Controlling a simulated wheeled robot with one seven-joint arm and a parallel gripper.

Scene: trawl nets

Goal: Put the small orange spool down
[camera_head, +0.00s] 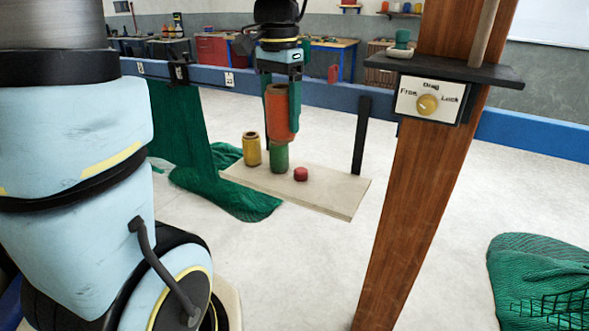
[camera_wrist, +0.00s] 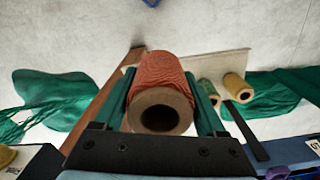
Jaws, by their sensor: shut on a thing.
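My gripper (camera_head: 281,118) points down and is shut on an orange spool (camera_head: 276,104), with one finger on each side. The spool hangs upright above the pale board (camera_head: 335,193). In the wrist view the spool (camera_wrist: 163,76) sits between the fingers of my gripper (camera_wrist: 160,80), its hollow end facing the camera. In the head view a green spool (camera_head: 279,160) stands on the board just under the orange one. The wrist view shows this green spool (camera_wrist: 206,90) off to the right side. I cannot tell the gap between them.
A yellow spool (camera_head: 251,150) and a small red thing (camera_head: 300,174) stand on the board. A blue rail (camera_head: 335,96) runs behind. A wooden post (camera_head: 420,170) with a dial panel (camera_head: 430,101) stands at right. Green netting (camera_head: 235,195) lies left. The board's right end is bare.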

